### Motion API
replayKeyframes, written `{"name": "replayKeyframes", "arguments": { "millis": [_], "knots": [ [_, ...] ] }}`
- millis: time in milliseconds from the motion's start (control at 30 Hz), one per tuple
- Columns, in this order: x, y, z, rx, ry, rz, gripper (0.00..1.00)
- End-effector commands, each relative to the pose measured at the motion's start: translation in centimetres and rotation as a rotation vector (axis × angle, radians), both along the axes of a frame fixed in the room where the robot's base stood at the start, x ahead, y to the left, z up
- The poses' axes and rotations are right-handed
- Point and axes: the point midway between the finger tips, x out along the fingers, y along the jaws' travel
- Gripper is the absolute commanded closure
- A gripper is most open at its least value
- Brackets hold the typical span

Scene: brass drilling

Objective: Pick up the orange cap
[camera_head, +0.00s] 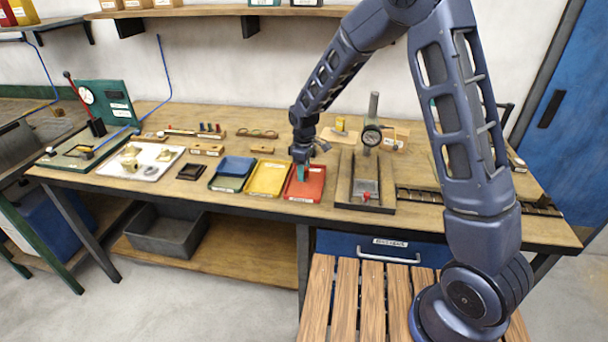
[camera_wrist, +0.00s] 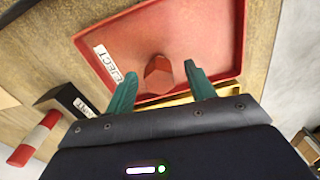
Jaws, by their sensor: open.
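The orange cap (camera_wrist: 158,74) is a small reddish-orange faceted piece inside the red tray (camera_wrist: 215,35), whose white label seems to read REJECT. My gripper (camera_wrist: 160,72) is open, with its two green fingers apart and the cap showing between and just beyond their tips. I cannot tell whether either finger touches it. In the head view my gripper (camera_head: 302,172) is low over the red tray (camera_head: 312,191), and I cannot make out the cap there.
A yellow tray (camera_head: 268,179) sits directly left of the red one, then a green tray with a blue one (camera_head: 237,167) on it. Bare wood shows in front of the gauge's left side.

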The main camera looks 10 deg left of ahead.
Motion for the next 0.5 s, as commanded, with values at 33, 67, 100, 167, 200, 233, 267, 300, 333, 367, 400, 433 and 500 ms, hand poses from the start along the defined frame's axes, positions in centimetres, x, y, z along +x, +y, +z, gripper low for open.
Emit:
{"name": "replayKeyframes", "arguments": {
  "millis": [33, 67, 100, 167, 200, 233, 267, 300, 333, 367, 400, 433, 500],
  "knots": [
    [-0.02, 0.01, -0.35, 0.0, 0.0, 0.0, 0.45],
    [0.0, 0.01, -0.44, 0.0, -0.001, 0.0, 0.45],
    [0.01, 0.0, -0.48, 0.001, -0.001, 0.0, 0.45],
    [0.02, 0.0, -0.46, 0.001, -0.001, 0.0, 0.45],
    [0.02, 0.0, -0.45, 0.001, -0.001, 0.0, 0.45],
    [0.02, -0.01, -0.45, 0.001, -0.001, 0.0, 0.45],
    [0.03, -0.01, -0.45, 0.001, -0.001, 0.0, 0.47],
    [0.02, -0.01, -0.44, 0.001, -0.001, 0.0, 0.55],
    [0.02, -0.01, -0.44, 0.001, -0.001, 0.0, 0.61],
    [0.03, -0.01, -0.44, 0.001, -0.001, 0.0, 0.67],
    [0.03, -0.02, -0.43, 0.001, -0.001, 0.0, 0.75],
    [0.02, -0.02, -0.43, 0.001, -0.001, 0.0, 0.81],
    [0.03, -0.02, -0.43, 0.0, -0.001, -0.001, 0.94]
  ]
}}
